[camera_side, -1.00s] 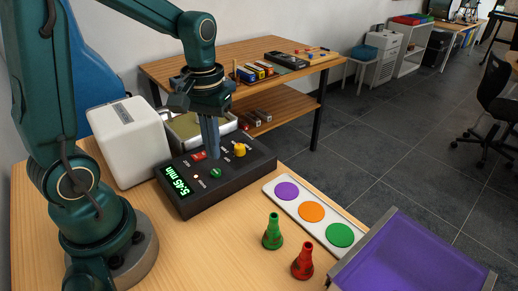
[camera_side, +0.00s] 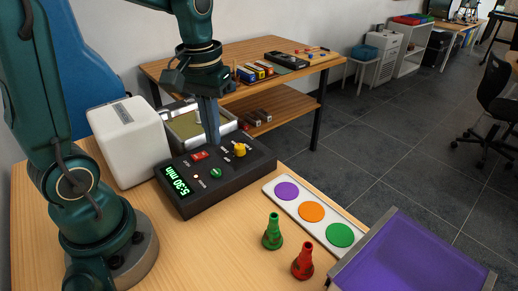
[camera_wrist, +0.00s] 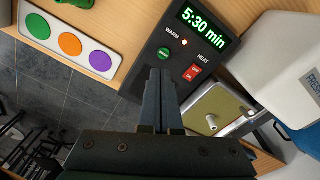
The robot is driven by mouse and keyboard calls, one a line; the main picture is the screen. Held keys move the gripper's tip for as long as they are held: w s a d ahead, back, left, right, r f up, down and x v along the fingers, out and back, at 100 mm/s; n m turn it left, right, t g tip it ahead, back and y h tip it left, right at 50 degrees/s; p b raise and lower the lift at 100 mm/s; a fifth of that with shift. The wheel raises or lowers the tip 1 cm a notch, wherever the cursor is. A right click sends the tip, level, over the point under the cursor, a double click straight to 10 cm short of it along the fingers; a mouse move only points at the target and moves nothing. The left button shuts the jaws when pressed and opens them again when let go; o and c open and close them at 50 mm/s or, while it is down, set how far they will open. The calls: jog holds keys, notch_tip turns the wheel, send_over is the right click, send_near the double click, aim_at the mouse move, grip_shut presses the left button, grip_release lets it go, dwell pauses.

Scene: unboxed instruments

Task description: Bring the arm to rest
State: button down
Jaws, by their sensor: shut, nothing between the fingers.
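My gripper (camera_side: 210,142) is shut and empty, pointing down just above the far part of the black control box (camera_side: 222,187). In the wrist view its closed fingers (camera_wrist: 160,80) cover part of the box. The box's green display (camera_side: 180,186) reads 5:30 min, and it also shows in the wrist view (camera_wrist: 204,24). The box carries a red switch (camera_side: 200,155), a green button (camera_side: 216,173) and a yellow knob (camera_side: 239,150). The fingers hide the knob in the wrist view.
A white box (camera_side: 130,140) and a metal tray (camera_side: 181,129) stand behind the control box. A strip with purple, orange and green discs (camera_side: 325,220), a green cone (camera_side: 272,232), a red cone (camera_side: 302,262) and a purple bin (camera_side: 415,258) are to the right.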

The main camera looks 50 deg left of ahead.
jog(key=s+d+r+m+t, duration=0.2)
jog(key=s+d+m+t, duration=0.3)
jog(key=s+d, duration=0.1)
jog(key=shift+s+r+m, duration=0.35)
jog(key=shift+s+m, duration=0.05)
jog(key=shift+s, duration=0.3)
